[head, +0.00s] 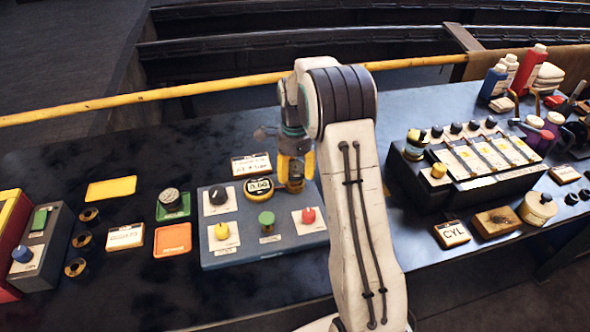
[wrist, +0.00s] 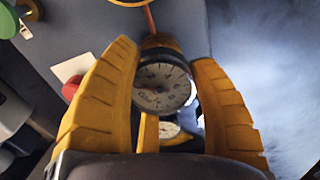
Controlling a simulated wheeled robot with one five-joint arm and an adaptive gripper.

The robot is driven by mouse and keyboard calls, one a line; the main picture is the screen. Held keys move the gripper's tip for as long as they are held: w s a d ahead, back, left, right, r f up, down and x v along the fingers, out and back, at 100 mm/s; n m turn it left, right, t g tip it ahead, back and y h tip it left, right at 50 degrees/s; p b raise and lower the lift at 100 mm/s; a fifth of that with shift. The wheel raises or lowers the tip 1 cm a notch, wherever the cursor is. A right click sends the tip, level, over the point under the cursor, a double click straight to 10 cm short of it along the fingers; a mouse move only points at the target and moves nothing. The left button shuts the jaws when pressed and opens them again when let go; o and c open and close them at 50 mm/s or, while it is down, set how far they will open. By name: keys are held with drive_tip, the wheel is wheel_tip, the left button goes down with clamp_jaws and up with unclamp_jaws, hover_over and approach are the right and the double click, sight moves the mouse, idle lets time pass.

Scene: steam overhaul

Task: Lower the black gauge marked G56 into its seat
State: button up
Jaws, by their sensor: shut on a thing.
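In the wrist view, a round gauge with a white dial and dark rim (wrist: 162,88) sits between the two yellow fingers of my gripper (wrist: 166,58), which is shut on it. I cannot read a G56 mark on it. The fingers mostly hide the gauge there. I cannot make out the seat, or whether the gauge touches the panel.
The panel carries a black knob (head: 217,195), a yellow knob (head: 222,231), a green knob (head: 266,219) and a red knob (head: 308,215). Another gauge (head: 169,198) rests on a green pad at left. A black rack (head: 465,160) stands right of my arm.

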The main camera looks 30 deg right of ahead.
drive_tip(key=shift+f+b, duration=0.65)
drive_tip(key=shift+f, duration=0.3)
idle(0.7)
drive_tip(key=o, duration=1.3)
drive_tip(key=shift+o, duration=0.4)
drive_tip(key=shift+o, duration=1.3)
drive_tip(key=shift+r, duration=0.1)
drive_tip(key=shift+r+p, duration=2.6)
drive_tip(key=shift+r, duration=0.65)
